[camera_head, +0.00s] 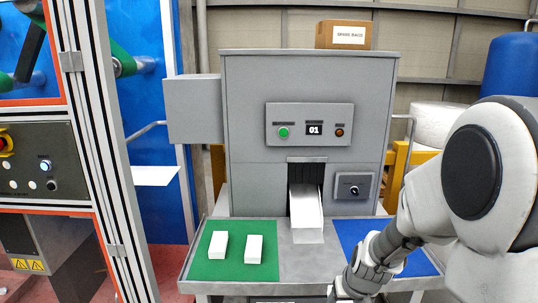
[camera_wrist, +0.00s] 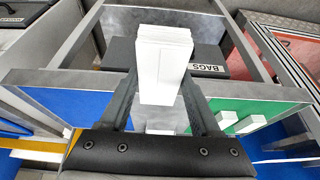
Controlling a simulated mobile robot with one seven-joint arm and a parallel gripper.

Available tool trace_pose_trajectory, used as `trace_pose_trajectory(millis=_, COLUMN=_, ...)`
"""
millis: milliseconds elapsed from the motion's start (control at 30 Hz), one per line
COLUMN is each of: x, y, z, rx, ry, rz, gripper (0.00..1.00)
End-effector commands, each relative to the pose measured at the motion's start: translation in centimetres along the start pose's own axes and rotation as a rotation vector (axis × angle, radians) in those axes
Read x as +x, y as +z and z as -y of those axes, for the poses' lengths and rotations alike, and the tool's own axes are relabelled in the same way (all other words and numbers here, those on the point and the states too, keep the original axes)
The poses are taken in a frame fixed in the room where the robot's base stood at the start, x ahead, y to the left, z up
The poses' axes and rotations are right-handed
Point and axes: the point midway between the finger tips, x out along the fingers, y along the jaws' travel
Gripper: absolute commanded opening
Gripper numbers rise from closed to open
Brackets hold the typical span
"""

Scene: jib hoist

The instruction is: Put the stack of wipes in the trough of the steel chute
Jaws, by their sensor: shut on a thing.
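My gripper is shut on a white stack of wipes (camera_wrist: 163,60) in the wrist view; its layered edges show at the top and the fingers (camera_wrist: 163,98) press its sides. In the head view my gripper (camera_head: 345,292) is at the bottom edge, in front of the blue mat, and the held stack is hidden or out of frame. A pale sloping chute (camera_head: 307,236) comes out of the dark opening in the grey machine (camera_head: 255,185). A long white piece (camera_head: 305,203) shows in it; I cannot tell whether this is wipes or bare chute. The held stack is apart from it.
Two white stacks (camera_head: 218,244) (camera_head: 254,248) lie on the green mat (camera_head: 204,268) at left. The blue mat (camera_head: 352,231) is at right, partly behind my arm. A box marked BAGS (camera_wrist: 207,69) and the table frame (camera_wrist: 50,78) show in the wrist view.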

Motion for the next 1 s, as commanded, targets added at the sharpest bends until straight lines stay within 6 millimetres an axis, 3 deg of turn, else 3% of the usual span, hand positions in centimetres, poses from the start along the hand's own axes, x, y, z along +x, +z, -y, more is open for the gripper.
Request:
trace_pose_trajectory(millis=200, x=3.4, y=1.9, z=2.7, rx=-0.008, ry=0.010, rz=0.006, gripper=0.00)
trace_pose_trajectory(millis=633, x=5.3, y=3.0, z=3.2, rx=-0.009, ry=0.020, rz=0.005, gripper=0.00)
trace_pose_trajectory(millis=1000, x=13.0, y=8.5, z=2.8, rx=-0.013, ry=0.027, rz=0.011, gripper=0.00)
